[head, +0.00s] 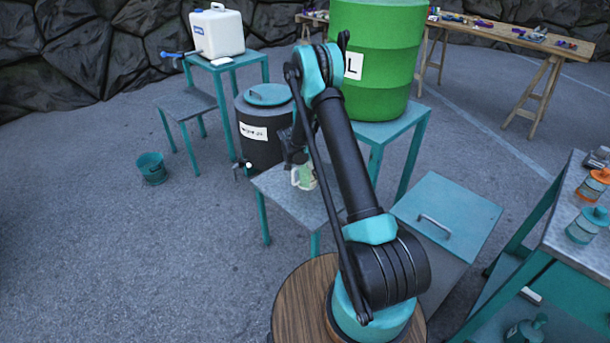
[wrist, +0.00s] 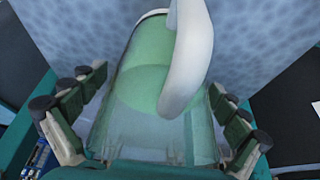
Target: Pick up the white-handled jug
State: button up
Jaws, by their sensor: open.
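The white-handled jug (head: 304,177) stands on a small grey-topped table with teal legs in the head view, partly hidden by my arm. In the wrist view the jug (wrist: 140,85) is clear with a green tint, and its curved white handle (wrist: 193,60) faces the camera. My gripper (wrist: 158,110) is open, with one finger on each side of the jug body. The right finger looks close to the jug; I cannot tell whether it touches. In the head view my gripper is mostly hidden behind my arm.
The small table (head: 272,187) carries the jug. A dark drum with a tap (head: 262,150) stands just behind it. A green barrel (head: 375,50) is on a teal stand behind right. A lidded bin (head: 447,215) is at right. Open floor lies left, around a teal bucket (head: 152,170).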

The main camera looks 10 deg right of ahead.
jog(key=shift+c, duration=0.2)
jog(key=c, duration=1.7)
jog(key=shift+c, duration=0.6)
